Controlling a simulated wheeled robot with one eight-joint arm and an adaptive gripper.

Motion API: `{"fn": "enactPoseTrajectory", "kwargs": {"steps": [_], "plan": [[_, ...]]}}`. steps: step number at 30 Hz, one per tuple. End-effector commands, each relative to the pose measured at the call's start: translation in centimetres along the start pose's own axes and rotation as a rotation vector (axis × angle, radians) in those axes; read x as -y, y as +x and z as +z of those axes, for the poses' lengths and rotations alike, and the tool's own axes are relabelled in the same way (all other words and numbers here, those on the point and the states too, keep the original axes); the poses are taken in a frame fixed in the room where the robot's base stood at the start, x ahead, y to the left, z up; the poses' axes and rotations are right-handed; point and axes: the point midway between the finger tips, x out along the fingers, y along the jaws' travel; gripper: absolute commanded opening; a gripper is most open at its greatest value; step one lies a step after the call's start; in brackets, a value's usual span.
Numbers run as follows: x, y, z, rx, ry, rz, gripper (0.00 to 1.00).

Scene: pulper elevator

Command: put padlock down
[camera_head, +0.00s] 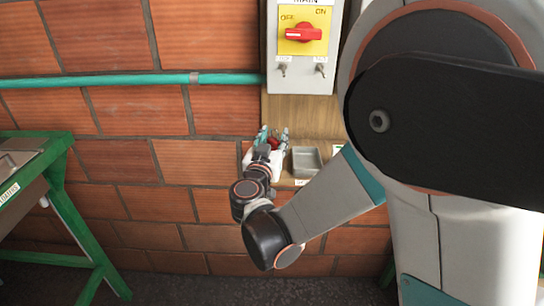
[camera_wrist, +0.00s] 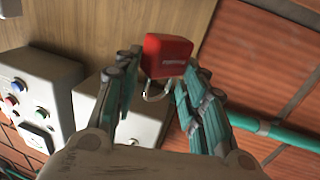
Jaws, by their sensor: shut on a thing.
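A red padlock (camera_wrist: 167,54) with a metal shackle (camera_wrist: 156,92) is between the teal fingers of my gripper (camera_wrist: 161,68) in the wrist view. The gripper is shut on it, and the shackle points back toward the palm. In the head view my gripper (camera_head: 272,136) is low in front of the wall, below the main switch box, and the padlock (camera_head: 273,143) shows as a small red patch. I cannot tell whether the padlock touches any surface.
The main switch box (camera_head: 299,70) with its red knob (camera_head: 303,34) hangs above on a wooden board (camera_head: 300,118). A teal pipe (camera_head: 130,80) crosses the brick wall. A green bench (camera_head: 62,180) stands at left. The wrist view shows a button box (camera_wrist: 35,85) at left.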

Motion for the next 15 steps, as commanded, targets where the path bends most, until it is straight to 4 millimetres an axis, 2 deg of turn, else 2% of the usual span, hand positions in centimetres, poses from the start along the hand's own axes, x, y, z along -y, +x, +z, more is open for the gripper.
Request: {"fn": "enactPoseTrajectory", "kwargs": {"steps": [1,7,12,15], "plan": [[0.0,0.0,1.2,0.0,0.0,0.0,0.12],[0.0,0.0,2.9,0.0,0.0,0.0,0.12],[0.1,0.0,5.2,0.0,0.0,0.0,0.12],[0.1,0.0,5.5,0.0,0.0,0.0,0.12]]}}
